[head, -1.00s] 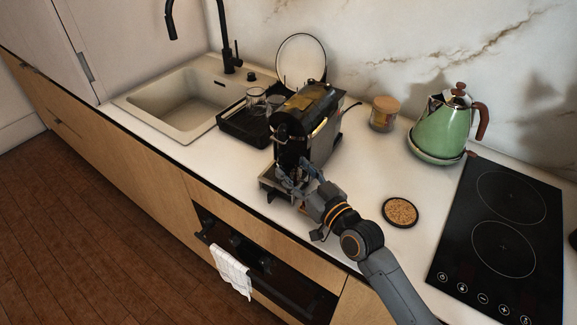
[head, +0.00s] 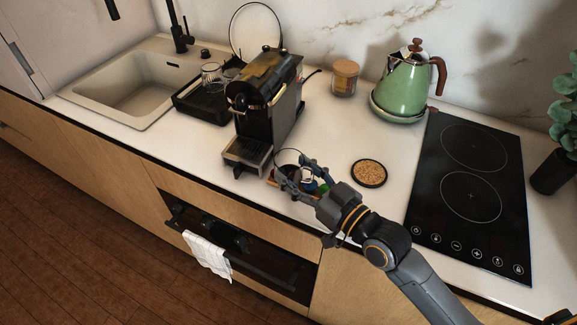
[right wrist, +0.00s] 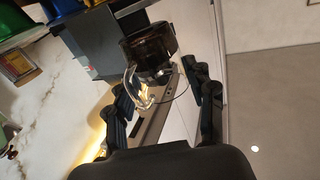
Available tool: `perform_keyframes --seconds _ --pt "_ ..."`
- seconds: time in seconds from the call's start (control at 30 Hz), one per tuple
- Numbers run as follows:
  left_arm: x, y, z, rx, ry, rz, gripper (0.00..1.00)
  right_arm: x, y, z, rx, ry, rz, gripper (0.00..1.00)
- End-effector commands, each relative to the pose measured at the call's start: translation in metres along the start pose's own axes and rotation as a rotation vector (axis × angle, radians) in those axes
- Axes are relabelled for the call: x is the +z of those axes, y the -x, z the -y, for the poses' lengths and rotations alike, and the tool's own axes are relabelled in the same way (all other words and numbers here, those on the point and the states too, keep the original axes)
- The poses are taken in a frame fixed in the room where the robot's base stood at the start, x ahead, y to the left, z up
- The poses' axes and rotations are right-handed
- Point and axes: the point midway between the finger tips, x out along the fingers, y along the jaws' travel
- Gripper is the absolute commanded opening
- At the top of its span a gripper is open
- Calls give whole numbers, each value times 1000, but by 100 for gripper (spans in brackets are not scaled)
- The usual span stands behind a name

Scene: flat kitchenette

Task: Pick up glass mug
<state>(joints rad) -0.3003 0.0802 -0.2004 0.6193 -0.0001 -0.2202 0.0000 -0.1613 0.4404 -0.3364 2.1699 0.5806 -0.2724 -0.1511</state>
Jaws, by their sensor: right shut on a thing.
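The exact finger contact is hard to see. My left gripper is not in view.
The coffee machine (head: 264,105) stands left of the mug, its drip tray (head: 245,153) empty. Colored items (head: 318,187) lie behind my gripper. A cork coaster (head: 369,173), green kettle (head: 402,88) and black hob (head: 465,190) are to the right. Drying glasses (head: 212,76) sit by the sink.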

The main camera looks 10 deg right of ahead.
Motion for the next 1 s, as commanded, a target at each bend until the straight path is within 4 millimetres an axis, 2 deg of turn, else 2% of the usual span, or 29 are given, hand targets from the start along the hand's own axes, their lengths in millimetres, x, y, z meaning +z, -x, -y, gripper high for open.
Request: perform_keyframes --seconds 0.4,1.0 --pt "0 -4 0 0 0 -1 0 -1 17 0 0 1 -1 17" --pt "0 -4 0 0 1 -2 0 -1 18 0 0 1 -2 17"
